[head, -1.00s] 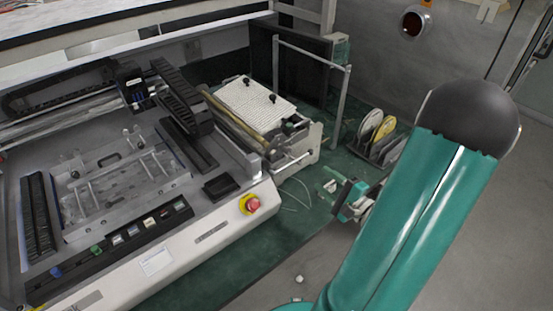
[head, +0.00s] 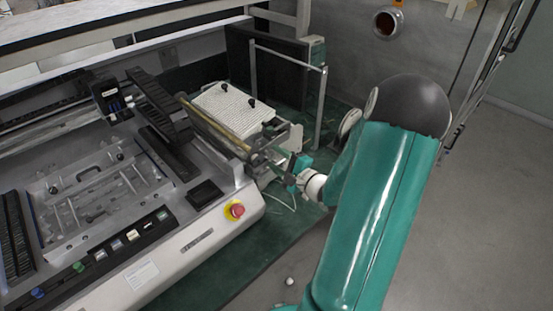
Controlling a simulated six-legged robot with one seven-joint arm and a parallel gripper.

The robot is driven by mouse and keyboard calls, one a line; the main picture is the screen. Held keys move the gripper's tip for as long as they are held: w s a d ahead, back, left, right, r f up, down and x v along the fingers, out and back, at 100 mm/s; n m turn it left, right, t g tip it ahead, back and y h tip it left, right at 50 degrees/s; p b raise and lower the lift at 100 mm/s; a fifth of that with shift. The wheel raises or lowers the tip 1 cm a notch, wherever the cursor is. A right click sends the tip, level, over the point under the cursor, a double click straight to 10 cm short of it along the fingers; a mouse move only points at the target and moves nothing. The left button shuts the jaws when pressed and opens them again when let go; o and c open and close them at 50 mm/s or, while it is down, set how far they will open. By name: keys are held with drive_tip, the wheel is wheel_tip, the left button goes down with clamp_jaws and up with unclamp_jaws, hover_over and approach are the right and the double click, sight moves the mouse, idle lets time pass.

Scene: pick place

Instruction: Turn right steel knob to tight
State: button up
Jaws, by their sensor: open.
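A white flatbed unit (head: 238,113) with a ribbed top stands right of the large machine, with two dark knobs (head: 251,103) on its top. Small steel rods and fittings (head: 270,146) show at its front right side. I cannot tell for certain which of them is the right steel knob; my gripper partly covers that area. My gripper (head: 281,170), teal and dark, is open beside the unit's front right end. Its jaws are small in the view, and I cannot tell whether they touch anything.
The large grey machine (head: 130,200) fills the left, with a red stop button (head: 235,210) on a yellow base at its front corner. A metal frame (head: 319,100) stands behind the unit. A small white piece (head: 288,282) lies at lower centre. Grey floor at right is clear.

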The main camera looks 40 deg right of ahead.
drive_tip(key=shift+w, duration=0.2)
drive_tip(key=shift+c, duration=0.4)
drive_tip(key=c, duration=0.9)
drive_tip(key=shift+o, duration=0.2)
drive_tip(key=shift+m, duration=0.8)
drive_tip(key=o, duration=0.9)
drive_tip(key=shift+a, duration=0.1)
drive_tip(key=shift+o, duration=0.2)
drive_tip(key=s, duration=1.3)
drive_tip(key=shift+s+d, duration=0.25)
drive_tip(key=shift+s, duration=0.15)
